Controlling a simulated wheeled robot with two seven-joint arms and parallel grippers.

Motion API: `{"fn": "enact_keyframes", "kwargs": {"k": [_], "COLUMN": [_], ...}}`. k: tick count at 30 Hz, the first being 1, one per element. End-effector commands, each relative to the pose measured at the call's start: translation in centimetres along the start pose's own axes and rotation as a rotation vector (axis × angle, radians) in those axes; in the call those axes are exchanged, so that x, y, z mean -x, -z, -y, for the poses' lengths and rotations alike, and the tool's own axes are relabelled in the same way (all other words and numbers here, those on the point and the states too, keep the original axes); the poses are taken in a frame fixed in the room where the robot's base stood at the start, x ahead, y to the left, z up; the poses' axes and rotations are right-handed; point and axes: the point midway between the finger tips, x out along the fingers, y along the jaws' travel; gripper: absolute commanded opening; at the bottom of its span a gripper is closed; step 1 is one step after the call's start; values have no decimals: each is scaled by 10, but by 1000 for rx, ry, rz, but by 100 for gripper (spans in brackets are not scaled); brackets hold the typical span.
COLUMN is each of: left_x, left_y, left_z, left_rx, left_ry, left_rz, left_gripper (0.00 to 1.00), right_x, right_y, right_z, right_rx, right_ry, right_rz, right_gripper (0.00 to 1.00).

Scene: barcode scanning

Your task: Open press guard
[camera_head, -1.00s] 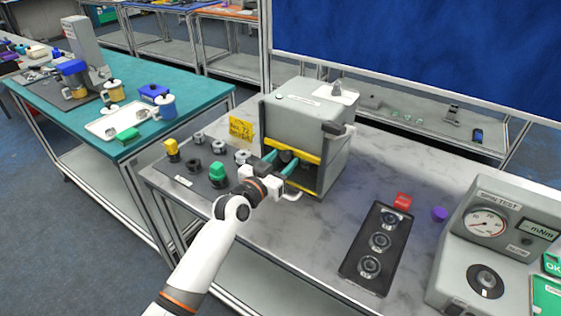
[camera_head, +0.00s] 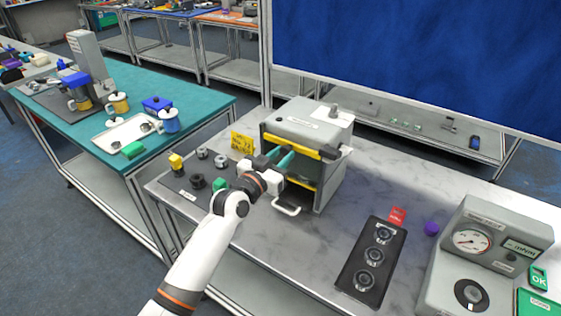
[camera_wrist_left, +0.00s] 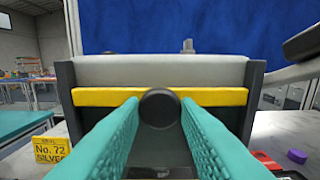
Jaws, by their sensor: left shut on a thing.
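The press (camera_head: 313,125) is a grey box with an open front on the marble-look bench. Its guard has a yellow bar (camera_head: 305,151), now high near the top front edge. The yellow bar (camera_wrist_left: 215,96) spans the front just below the grey top in the left wrist view. A dark round knob (camera_wrist_left: 159,108) sits at its middle. My left gripper (camera_head: 284,157) is at the front of the press, its teal fingers (camera_wrist_left: 158,112) shut on the knob from both sides. My right gripper is not in view.
A yellow label card (camera_head: 242,143) and a dark mat (camera_head: 178,185) with small parts lie left of the press. A white loop handle (camera_head: 288,209) is low at its front.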

Motion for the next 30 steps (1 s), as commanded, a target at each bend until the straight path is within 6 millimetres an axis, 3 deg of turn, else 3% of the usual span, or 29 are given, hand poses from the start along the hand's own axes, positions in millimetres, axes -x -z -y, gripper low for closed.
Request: {"fn": "enact_keyframes", "kwargs": {"k": [1,3,13,14,17,30], "left_x": [0,0,0,0,0,9], "left_y": [-13,-16,-15,-14,-14,-11], "left_z": [0,0,0,0,0,0], "left_rx": [-1,-1,0,0,0,2], "left_ry": [-1,-1,-1,-1,-1,0], "left_rz": [7,7,5,5,4,0], "left_gripper": [0,0,0,30,46,49], "right_x": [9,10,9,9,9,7], "right_y": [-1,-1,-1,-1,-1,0], "right_z": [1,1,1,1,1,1], "right_rx": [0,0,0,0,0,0], "right_ry": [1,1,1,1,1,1], "right_rz": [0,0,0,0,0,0], "right_gripper": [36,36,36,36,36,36]}}
